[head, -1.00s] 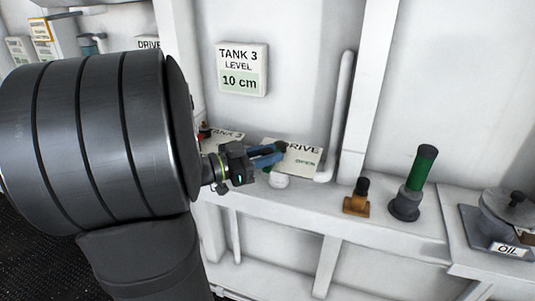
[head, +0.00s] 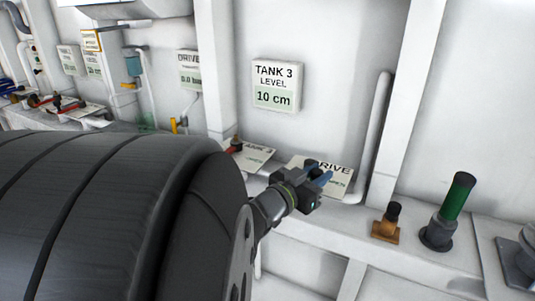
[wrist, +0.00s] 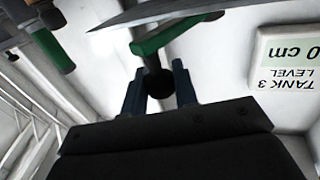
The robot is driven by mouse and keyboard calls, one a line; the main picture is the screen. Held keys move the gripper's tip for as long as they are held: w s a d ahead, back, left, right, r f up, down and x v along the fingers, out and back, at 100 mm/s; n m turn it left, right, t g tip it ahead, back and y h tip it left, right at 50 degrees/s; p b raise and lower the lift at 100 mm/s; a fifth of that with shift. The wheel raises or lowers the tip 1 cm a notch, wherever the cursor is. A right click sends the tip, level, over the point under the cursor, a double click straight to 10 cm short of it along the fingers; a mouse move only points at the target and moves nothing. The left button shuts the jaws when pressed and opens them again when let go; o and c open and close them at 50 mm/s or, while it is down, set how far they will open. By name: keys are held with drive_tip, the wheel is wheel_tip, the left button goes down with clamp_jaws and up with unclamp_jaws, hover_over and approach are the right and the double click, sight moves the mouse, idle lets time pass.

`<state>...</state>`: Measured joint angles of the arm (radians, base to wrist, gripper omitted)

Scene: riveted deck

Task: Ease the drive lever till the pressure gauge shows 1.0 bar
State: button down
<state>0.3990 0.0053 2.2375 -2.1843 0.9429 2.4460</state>
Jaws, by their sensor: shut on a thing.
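My gripper (head: 319,178) is at the DRIVE plate (head: 338,186) on the ledge, with its blue fingers closed around the drive lever's dark knob. The wrist view shows the black round knob (wrist: 158,83) between the two blue fingers (wrist: 158,92). A green bar (wrist: 172,36), seemingly the lever's arm, runs from beside the knob. My gripper covers most of the lever in the head view, so its angle cannot be told there. The DRIVE gauge (head: 190,72) hangs on the wall at the left. Its small green figure looks like 0.0 bar, but is hard to read.
A TANK 3 LEVEL display (head: 277,86) reads 10 cm. A TANK 3 plate (head: 254,156) with a red-handled valve lies left of my gripper. A white pipe (head: 374,135), a brass fitting (head: 386,225) and a green-handled cylinder (head: 455,205) stand to the right.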

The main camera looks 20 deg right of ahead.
drive_tip(key=shift+s+d+n+t+y, duration=0.25)
drive_tip(key=shift+d+n+t+y, duration=0.4)
drive_tip(key=shift+t, duration=0.35)
drive_tip(key=shift+d+n+t, duration=0.15)
drive_tip(key=shift+n+t, duration=0.1)
drive_tip(key=shift+t, duration=0.05)
drive_tip(key=c, duration=1.2)
unclamp_jaws()
drive_tip(key=shift+w, duration=0.1)
drive_tip(key=shift+w+a+m+g+h, duration=0.25)
drive_tip(key=shift+a+m+g+h, duration=0.4)
drive_tip(key=shift+g, duration=0.5)
drive_tip(key=shift+w+a+m+g+h, duration=0.2)
drive_tip(key=shift+a+m+g+h, duration=0.2)
drive_tip(key=shift+a+m+g, duration=0.5)
drive_tip(key=w+a+m+g+h, duration=0.15)
drive_tip(key=a+m+g, duration=0.35)
drive_tip(key=a, duration=1.4)
drive_tip(key=w+a+n, duration=0.1)
drive_tip(key=w+a, duration=0.1)
drive_tip(key=w, duration=0.2)
drive_tip(key=w+a+n+t+y, duration=0.1)
drive_tip(key=w+a, duration=0.1)
drive_tip(key=w, duration=0.2)
drive_tip(key=w+a+n+t, duration=0.1)
drive_tip(key=w+a+n, duration=0.1)
drive_tip(key=w, duration=0.2)
drive_tip(key=shift+w+a+f+y, duration=0.1)
drive_tip(key=shift+a+f+y, duration=0.1)
drive_tip(key=shift+a+y, duration=0.15)
